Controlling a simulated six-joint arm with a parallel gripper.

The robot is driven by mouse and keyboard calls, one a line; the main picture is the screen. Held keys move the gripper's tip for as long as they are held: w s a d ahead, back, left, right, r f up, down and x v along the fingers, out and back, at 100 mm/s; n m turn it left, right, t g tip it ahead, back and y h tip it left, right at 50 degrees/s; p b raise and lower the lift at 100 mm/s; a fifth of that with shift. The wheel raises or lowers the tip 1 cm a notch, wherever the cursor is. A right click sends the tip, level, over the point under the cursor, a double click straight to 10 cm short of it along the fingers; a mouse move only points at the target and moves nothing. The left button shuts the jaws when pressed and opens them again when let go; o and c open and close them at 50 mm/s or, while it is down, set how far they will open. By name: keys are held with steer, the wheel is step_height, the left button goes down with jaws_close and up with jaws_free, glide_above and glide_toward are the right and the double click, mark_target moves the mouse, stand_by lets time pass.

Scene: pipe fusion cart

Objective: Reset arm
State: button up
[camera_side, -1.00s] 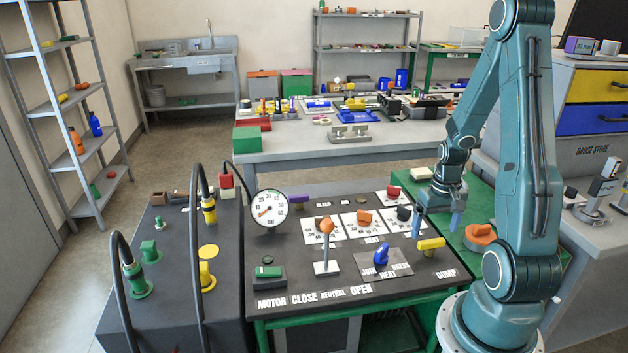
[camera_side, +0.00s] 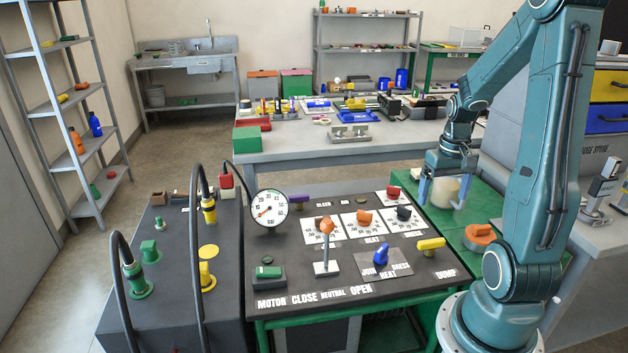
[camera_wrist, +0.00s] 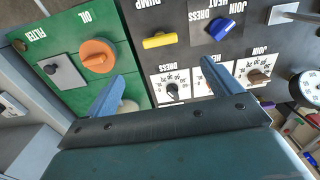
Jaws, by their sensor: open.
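My gripper (camera_side: 442,194) is open, with its blue fingers pointing down over the green panel at the right end of the control panel. In the side view a cream cylinder (camera_side: 446,188) shows between and behind the fingers; I see no grip on it. In the wrist view my gripper (camera_wrist: 163,78) has its fingers wide apart with nothing held, and a small whitish part shows beside the left finger. The orange knob (camera_side: 480,234) on the green panel also shows in the wrist view (camera_wrist: 97,56).
The control panel (camera_side: 290,250) carries a yellow handle (camera_side: 431,244), a blue knob (camera_side: 381,255), an orange-topped lever (camera_side: 327,245) and a gauge (camera_side: 269,208). Black hoses arch at the left. A grey bench (camera_side: 310,150) with parts stands behind.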

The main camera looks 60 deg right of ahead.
stand_by(0.3)
steer(key=w+a+r+n+t+h, duration=0.1)
steer(key=w+a+r+n+t, duration=0.15)
steer(key=a+r, duration=0.55)
steer(key=w+a+r+n+t, duration=0.15)
steer(key=a+r+n, duration=0.25)
steer(key=a, duration=0.8)
steer(key=s+a+r+n+t+y, duration=0.1)
steer(key=s+a+r+n, duration=0.1)
steer(key=a, duration=0.4)
steer(key=shift+s+r+t, duration=0.3)
steer(key=shift+s+r, duration=0.05)
steer(key=shift+s, duration=0.25)
